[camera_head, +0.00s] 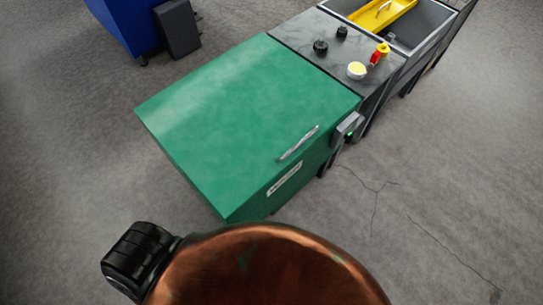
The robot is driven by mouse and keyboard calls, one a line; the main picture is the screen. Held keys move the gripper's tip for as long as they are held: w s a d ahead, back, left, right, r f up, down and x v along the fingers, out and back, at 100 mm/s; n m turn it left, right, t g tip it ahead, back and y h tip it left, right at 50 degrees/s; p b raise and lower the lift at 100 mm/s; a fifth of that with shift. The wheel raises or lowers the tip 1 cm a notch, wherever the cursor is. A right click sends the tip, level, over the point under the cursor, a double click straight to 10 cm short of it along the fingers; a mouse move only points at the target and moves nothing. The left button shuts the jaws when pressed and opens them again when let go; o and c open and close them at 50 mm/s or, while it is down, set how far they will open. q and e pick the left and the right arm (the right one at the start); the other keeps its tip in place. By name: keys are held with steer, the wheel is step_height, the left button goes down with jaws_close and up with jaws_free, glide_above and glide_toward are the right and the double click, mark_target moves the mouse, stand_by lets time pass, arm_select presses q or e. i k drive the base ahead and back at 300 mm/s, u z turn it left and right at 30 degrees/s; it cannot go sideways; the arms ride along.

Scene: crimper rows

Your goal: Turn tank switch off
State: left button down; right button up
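A green box-shaped tank (235,110) with a silver handle (298,143) on its lid stands in the middle of the view. A small grey switch box (349,126) is on its right side, near the corner by the dark counter. The switch lever's position is too small to tell. Neither of my grippers is in view, so I cannot see whether they are open or shut.
A dark counter (320,62) adjoins the tank, with black knobs, a yellow-topped cup (356,70) and a red-and-yellow item (380,53). Beyond is a grey basin holding a yellow tray (381,12). A blue cabinet (118,22) stands upper left. The right floor is clear.

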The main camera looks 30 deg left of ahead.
mark_target(348, 138)
steer(key=u, duration=0.15)
steer(key=k, duration=0.8)
steer(key=u, duration=0.65)
